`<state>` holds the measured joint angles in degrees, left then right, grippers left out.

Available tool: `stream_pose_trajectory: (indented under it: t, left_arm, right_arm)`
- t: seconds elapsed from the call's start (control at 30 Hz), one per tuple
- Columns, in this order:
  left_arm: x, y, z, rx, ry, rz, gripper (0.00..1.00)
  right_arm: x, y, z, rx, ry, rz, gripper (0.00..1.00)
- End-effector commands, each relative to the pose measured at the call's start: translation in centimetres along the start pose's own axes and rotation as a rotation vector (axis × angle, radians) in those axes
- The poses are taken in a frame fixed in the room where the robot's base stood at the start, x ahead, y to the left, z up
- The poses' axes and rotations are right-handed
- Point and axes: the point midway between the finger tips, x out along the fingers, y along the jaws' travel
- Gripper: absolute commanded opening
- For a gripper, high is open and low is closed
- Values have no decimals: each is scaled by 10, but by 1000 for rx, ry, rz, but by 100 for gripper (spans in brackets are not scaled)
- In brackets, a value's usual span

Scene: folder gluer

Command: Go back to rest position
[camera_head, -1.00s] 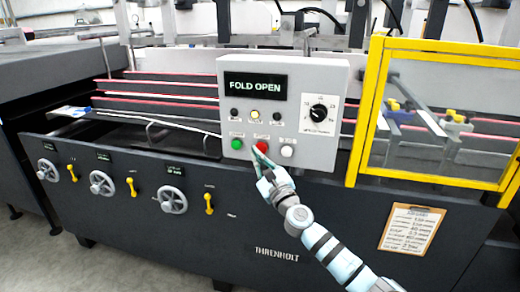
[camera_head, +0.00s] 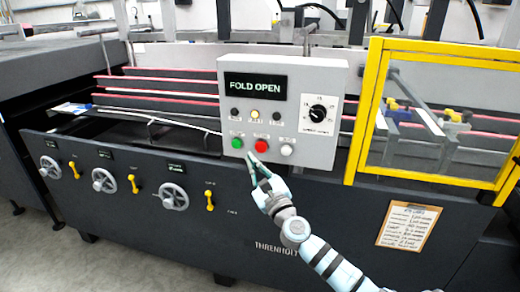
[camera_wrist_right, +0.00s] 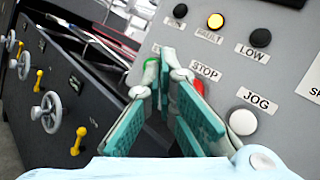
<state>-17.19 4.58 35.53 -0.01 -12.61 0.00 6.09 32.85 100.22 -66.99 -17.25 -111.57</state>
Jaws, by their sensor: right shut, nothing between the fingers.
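My right gripper (camera_head: 253,160) is shut and empty, just below the lower edge of the grey control panel (camera_head: 225,103). Its green-padded fingers also show in the right wrist view (camera_wrist_right: 165,68), in front of the panel, partly hiding the red STOP button (camera_wrist_right: 198,86). In the head view the red button (camera_head: 261,145) shows clear above the fingertips, with the green button (camera_head: 237,143) to its left and the white button (camera_head: 287,150) to its right. The panel display (camera_head: 255,85) reads FOLD OPEN. My left gripper is not in view.
A yellow-framed guard (camera_head: 366,110) stands right of the panel. Handwheels (camera_head: 173,196) and yellow levers (camera_head: 210,200) stick out from the dark machine front. A clipboard (camera_head: 408,226) hangs at right. Grey floor (camera_head: 100,270) is open at lower left.

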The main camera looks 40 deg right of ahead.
Motion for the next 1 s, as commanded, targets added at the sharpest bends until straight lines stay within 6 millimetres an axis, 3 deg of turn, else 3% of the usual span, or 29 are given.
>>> stream_pose_trajectory:
  t: [0.33,0.43,0.47,0.57,0.6,0.67,0.7,0.77,0.8,0.87,0.9,0.97,1.0]
  left_arm:
    - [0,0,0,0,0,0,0]
    - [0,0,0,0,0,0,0]
    - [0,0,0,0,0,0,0]
    - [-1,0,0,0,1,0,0]
    - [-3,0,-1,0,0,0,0]
    - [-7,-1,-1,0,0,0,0]
    - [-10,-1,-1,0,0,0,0]
    - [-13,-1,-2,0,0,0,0]
    - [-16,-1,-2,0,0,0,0]
    - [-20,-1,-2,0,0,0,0]
    - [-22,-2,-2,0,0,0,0]
    - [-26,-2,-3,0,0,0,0]
    - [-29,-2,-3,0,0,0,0]
  right_arm:
    - [0,0,0,24,0,0,0]
    - [0,1,-2,231,9,6,0]
    - [0,2,-12,359,34,7,0]
    - [-14,16,-98,970,249,-72,0]
    - [-31,27,-137,1203,348,-144,0]
    - [-66,45,-194,1516,485,-295,0]
    - [-94,58,-228,1698,563,-415,0]
    - [-143,79,-272,1927,659,-622,0]
    - [-179,92,-297,2055,708,-776,0]
    - [-238,112,-327,2207,759,-1028,0]
    - [-280,125,-343,2279,778,-1203,0]
    - [-345,143,-359,2349,785,-1474,0]
    - [-389,154,-365,2364,780,-1652,0]
